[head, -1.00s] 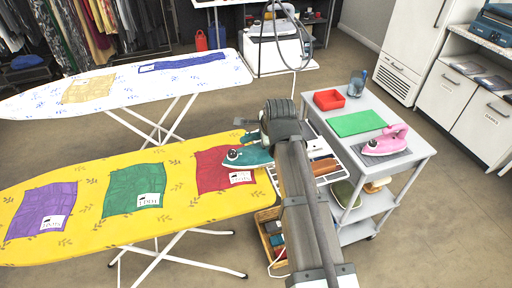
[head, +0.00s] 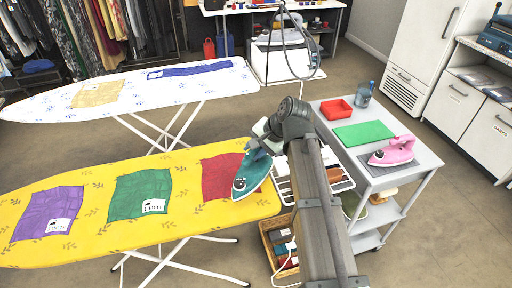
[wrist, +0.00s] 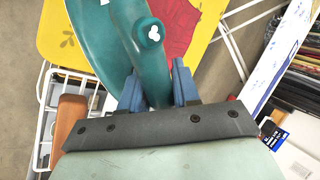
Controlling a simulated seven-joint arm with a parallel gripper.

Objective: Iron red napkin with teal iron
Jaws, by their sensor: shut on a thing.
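The teal iron (head: 252,172) is held by my gripper (head: 262,147) at the right end of the yellow ironing board (head: 100,190). In the wrist view the iron's handle (wrist: 150,60) sits between the blue fingers of my gripper (wrist: 158,90). The iron overlaps the right part of the red napkin (head: 218,178) in the head view. I cannot tell whether its soleplate touches the cloth. The red napkin lies on the board, its right side hidden by the iron. It also shows in the wrist view (wrist: 178,25).
A green napkin (head: 140,194) and a purple napkin (head: 48,212) lie on the same board. A second, white board (head: 135,90) stands behind with other cloths. A grey cart (head: 400,195) at right holds a pink iron (head: 394,152). A white wire rack (wrist: 45,115) is beside the board.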

